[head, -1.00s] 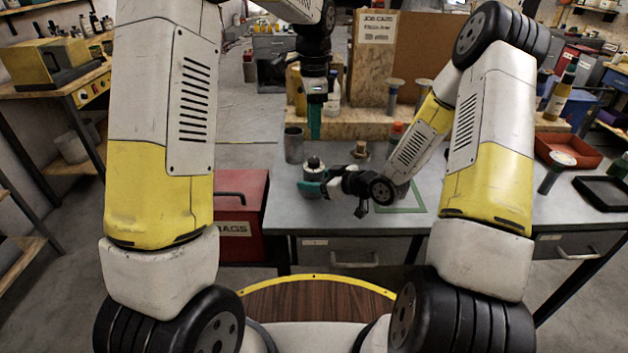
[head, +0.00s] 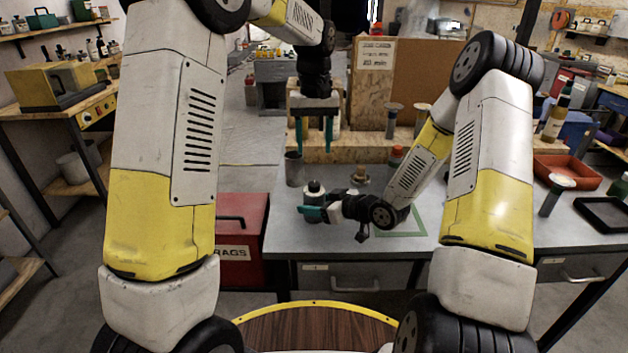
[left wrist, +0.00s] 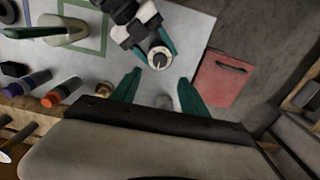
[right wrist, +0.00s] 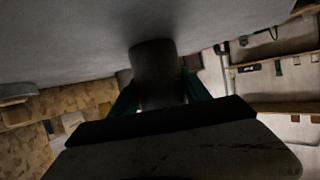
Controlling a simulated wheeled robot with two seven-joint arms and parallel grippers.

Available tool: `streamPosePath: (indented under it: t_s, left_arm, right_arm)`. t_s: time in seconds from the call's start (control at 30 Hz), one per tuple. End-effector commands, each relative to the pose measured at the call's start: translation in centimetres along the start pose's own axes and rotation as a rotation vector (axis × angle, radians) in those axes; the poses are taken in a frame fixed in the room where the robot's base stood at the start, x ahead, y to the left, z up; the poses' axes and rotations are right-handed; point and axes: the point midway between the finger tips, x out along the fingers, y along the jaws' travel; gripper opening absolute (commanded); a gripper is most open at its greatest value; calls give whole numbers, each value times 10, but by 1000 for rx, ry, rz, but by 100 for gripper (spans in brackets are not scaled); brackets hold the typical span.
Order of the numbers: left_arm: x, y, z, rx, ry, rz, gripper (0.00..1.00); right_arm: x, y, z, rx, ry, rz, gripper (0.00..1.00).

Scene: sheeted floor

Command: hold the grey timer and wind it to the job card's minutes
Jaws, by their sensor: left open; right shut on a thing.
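The grey timer (head: 314,188) stands near the table's front left edge, with a pale top and a dark knob. In the left wrist view its round top (left wrist: 159,60) faces me. My right gripper (head: 312,212) is shut on the timer's side; the right wrist view shows its dark grey body (right wrist: 152,72) between the fingers. My left gripper (head: 314,145) is open and empty above the timer, fingers pointing down and apart from it. The job card (head: 376,53) is on the board behind the table; its writing is too small to read.
A grey cup (head: 294,169) stands just behind the timer. A red box (head: 240,225) is left of the table. Several bottles and posts stand towards the back. A red tray (head: 566,172) and a black tray (head: 605,214) are at the right.

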Motion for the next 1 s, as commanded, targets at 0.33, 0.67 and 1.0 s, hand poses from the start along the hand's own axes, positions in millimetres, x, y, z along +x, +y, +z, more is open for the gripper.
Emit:
streamPosePath:
  t_s: [0.33,0.67,1.0]
  left_arm:
    - [-7,0,0,-672,0,0,52]
    - [1,0,0,-853,-1,-1,52]
    - [66,0,1,-852,-4,-3,52]
  right_arm:
    - [0,0,0,0,1,0,7]
    - [0,0,0,0,1,0,7]
    - [0,0,0,0,1,0,7]
